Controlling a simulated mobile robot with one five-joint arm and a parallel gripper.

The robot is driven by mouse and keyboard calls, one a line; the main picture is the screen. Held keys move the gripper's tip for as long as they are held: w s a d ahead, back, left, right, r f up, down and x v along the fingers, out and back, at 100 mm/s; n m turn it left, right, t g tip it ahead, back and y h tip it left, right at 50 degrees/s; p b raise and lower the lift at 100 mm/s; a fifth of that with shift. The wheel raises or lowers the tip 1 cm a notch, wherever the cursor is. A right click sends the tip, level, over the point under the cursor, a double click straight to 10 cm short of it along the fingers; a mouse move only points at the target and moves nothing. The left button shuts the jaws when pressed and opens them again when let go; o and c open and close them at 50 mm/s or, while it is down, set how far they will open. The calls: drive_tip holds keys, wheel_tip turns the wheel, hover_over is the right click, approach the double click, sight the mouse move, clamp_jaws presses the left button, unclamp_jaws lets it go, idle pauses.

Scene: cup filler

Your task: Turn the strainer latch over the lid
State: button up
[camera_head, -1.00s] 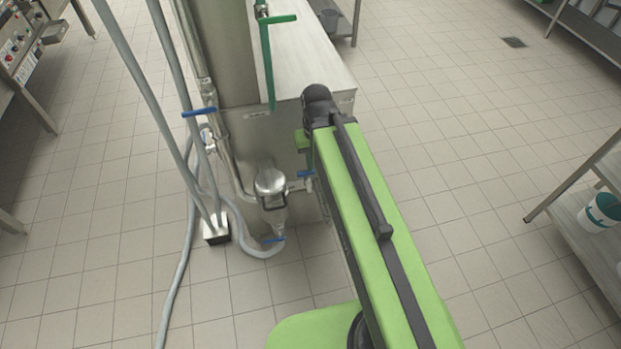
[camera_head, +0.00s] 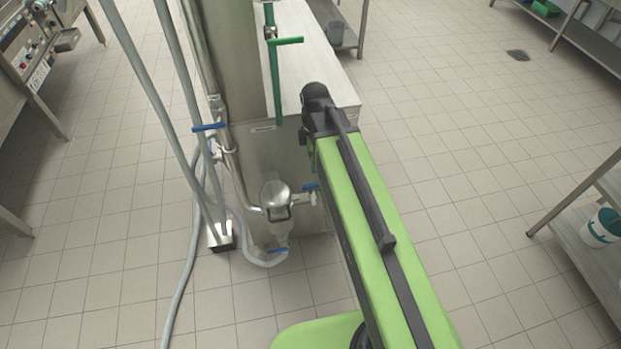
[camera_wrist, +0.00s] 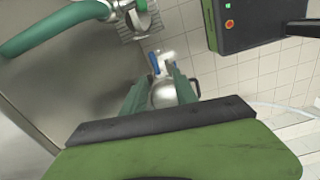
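The strainer (camera_head: 276,215) stands low beside the steel column in the head view, with a round shiny lid (camera_head: 275,190) on top. A dark loop that looks like the latch (camera_head: 290,211) shows at the lid's near side. In the wrist view the silver lid (camera_wrist: 164,97) lies beyond my fingers, and the dark loop (camera_wrist: 196,86) sticks out on its right. My gripper (camera_wrist: 158,80) has two green fingers spread apart, with nothing seen held between them. It appears apart from the strainer, though the gap is hard to judge. In the head view my arm hides the gripper.
Blue valve handles (camera_head: 208,127) and grey hoses (camera_head: 150,90) run close left of the strainer.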

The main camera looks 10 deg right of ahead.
sight(310, 184)
wheel_tip(310, 184, up, 4)
drive_tip(key=w+n+p, duration=0.1)
drive_tip(key=w+p, duration=0.1)
drive_tip(key=p, duration=0.1)
drive_tip(key=f+b, duration=0.5)
drive_tip(key=b, duration=0.1)
drive_tip(key=f+b, duration=1.2)
drive_tip(key=shift+s+a+f, duration=0.15)
drive_tip(key=shift+a+f, duration=0.1)
drive_tip(key=shift+a, duration=0.1)
drive_tip(key=shift+r, duration=0.1)
drive_tip(key=shift+c, duration=0.2)
clamp_jaws()
